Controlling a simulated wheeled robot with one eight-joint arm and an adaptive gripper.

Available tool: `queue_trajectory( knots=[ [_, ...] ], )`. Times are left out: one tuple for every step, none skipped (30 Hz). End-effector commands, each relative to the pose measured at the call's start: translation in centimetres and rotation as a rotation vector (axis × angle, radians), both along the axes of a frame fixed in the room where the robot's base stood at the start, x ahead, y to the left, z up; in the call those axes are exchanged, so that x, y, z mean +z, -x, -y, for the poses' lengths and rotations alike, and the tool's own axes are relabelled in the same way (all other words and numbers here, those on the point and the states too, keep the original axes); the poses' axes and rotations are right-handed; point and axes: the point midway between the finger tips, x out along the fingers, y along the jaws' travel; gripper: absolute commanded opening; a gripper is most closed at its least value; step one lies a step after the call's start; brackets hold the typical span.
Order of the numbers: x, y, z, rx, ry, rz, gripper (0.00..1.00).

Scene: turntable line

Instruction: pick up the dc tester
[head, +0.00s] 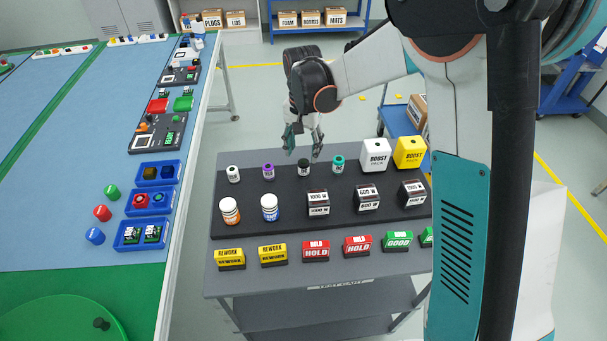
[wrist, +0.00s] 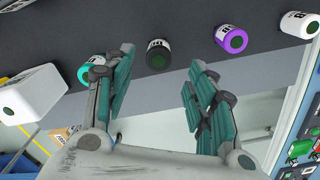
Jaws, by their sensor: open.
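No label that I can read says dc tester, so I cannot tell which item it is. My gripper (head: 303,154) is open and empty above the back row of the cart's black mat. Straight below it in the head view stands a small black cylinder (head: 303,169) with a white label. In the wrist view the black cylinder (wrist: 158,55) shows just beyond the gap between the open fingertips (wrist: 160,78), apart from them. A teal cylinder (head: 338,163) stands to its right, a purple one (head: 268,171) and a white one (head: 233,174) to its left.
White and yellow BOOST boxes (head: 375,155) (head: 410,152) stand at the mat's back right. Bottles (head: 230,211), dark labelled blocks (head: 318,203) and coloured signs (head: 316,250) fill the front rows. A blue workbench (head: 60,200) with trays and devices runs along the left.

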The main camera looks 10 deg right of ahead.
Motion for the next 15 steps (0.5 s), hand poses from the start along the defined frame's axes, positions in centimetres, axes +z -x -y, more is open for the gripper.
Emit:
queue_trajectory(
  knots=[
    [-0.8, 0.0, 0.0, 0.000, 0.000, 0.000, 0.51],
    [-1.1, 0.0, 0.0, 0.000, 0.000, 0.000, 0.51],
    [-1.4, 0.0, 0.0, 0.000, 0.000, 0.000, 0.51],
    [-1.5, 0.0, 0.0, 0.000, 0.000, 0.000, 0.51],
    [-1.6, 0.0, 0.0, 0.000, 0.000, 0.000, 0.51],
    [-1.7, 0.0, 0.0, 0.000, 0.000, 0.000, 0.51],
    [-1.8, 0.0, 0.0, 0.000, 0.000, 0.000, 0.51],
    [-1.9, 0.0, 0.0, 0.000, 0.000, 0.000, 0.51],
    [-2.2, 0.0, 0.0, 0.000, 0.000, 0.000, 0.51],
    [-2.5, 0.0, 0.1, 0.000, 0.000, 0.000, 0.51],
    [-2.8, 0.0, 0.1, 0.000, 0.000, 0.000, 0.51],
    [-3.4, 0.0, 0.1, 0.000, 0.000, 0.000, 0.51],
    [-3.8, 0.0, 0.1, 0.000, 0.000, 0.000, 0.51],
    [-4.3, 0.0, 0.1, 0.000, 0.000, 0.000, 0.51],
    [-4.9, 0.0, 0.1, 0.000, 0.000, 0.000, 0.51]
  ],
)
